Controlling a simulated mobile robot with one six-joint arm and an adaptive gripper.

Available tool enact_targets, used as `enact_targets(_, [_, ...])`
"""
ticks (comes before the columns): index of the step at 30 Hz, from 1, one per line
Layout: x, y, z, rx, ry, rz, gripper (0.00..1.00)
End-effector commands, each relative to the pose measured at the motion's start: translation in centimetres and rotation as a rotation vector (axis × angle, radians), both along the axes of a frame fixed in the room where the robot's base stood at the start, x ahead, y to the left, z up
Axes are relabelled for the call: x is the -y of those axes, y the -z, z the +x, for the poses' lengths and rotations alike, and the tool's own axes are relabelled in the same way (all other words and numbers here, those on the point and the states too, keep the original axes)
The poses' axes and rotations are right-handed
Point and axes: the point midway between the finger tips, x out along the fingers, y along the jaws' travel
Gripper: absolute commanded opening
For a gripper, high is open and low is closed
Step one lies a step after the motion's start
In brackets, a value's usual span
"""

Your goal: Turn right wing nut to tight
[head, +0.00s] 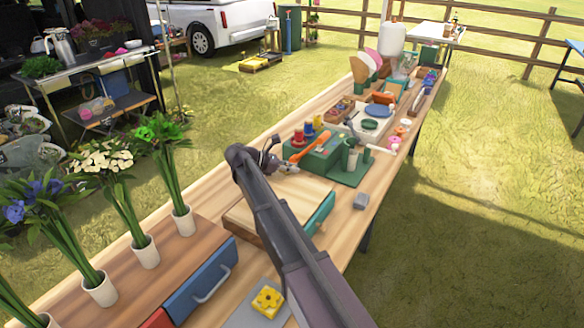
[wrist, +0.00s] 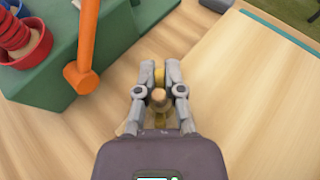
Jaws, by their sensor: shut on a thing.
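A small brass-coloured wing nut (wrist: 159,74) shows between my fingers in the wrist view, with a rounded tan knob or post end (wrist: 158,97) just below it in the picture. My gripper (wrist: 160,68) is shut on the wing nut, one grey finger on each side. In the head view my gripper (head: 287,167) is low at the back edge of the wooden board, beside the green box. The wing nut is too small and covered to make out there. How tight it is cannot be told. No second wing nut can be made out.
A pale wooden board (head: 250,215) lies on the table. Red and blue spools stand on the box. Flower pots (head: 183,221) stand at left.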

Motion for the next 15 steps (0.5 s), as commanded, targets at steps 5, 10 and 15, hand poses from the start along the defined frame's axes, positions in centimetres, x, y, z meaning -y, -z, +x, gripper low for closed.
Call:
enact_targets(5, [-0.03,0.26,-0.26,-0.006,0.093,0.01,0.0])
enact_targets(10, [0.02,0.26,-0.47,-0.008,0.138,0.009,0.0])
enact_targets(15, [0.04,0.28,-0.56,-0.007,0.149,0.01,0.0])
